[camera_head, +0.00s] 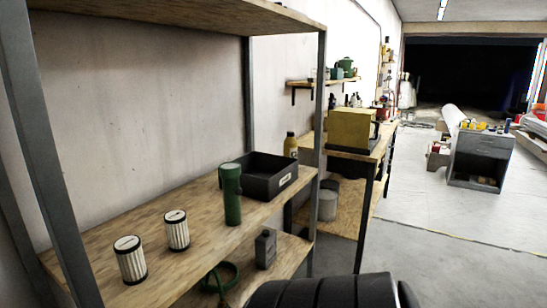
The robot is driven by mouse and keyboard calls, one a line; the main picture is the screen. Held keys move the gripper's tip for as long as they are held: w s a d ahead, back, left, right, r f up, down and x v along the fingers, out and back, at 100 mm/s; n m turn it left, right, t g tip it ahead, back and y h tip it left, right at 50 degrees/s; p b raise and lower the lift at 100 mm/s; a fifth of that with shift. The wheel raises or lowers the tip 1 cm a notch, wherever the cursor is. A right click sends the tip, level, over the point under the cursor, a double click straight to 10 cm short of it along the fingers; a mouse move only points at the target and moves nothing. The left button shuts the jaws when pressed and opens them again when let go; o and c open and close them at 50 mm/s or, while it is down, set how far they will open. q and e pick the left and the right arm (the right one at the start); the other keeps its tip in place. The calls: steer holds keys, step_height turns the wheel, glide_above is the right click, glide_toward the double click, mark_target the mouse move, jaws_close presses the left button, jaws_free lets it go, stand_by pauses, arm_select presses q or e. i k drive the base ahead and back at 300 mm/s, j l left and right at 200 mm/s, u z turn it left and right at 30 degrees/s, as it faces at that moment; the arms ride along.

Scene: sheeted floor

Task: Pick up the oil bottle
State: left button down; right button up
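A yellow bottle with a dark cap (290,145) stands upright behind the black bin on the wooden shelf; its lower part is hidden by the bin. A small dark grey can-like container (265,249) stands on the lower shelf board. I cannot tell from their labels which of these is the oil bottle. Neither of my grippers is in view.
The upper board (190,247) holds two white ribbed filters (130,260) (176,230), a green flashlight-like cylinder (231,195) and an open black bin (275,185). A grey post (319,130) stands at right. Open floor (430,235) lies beyond the shelf.

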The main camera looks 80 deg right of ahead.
mark_target(291, 145)
steer(key=z, duration=0.35)
steer(key=i+z, duration=0.15)
steer(key=z, duration=0.2)
steer(key=j+z, duration=0.1)
steer(key=z, duration=0.2)
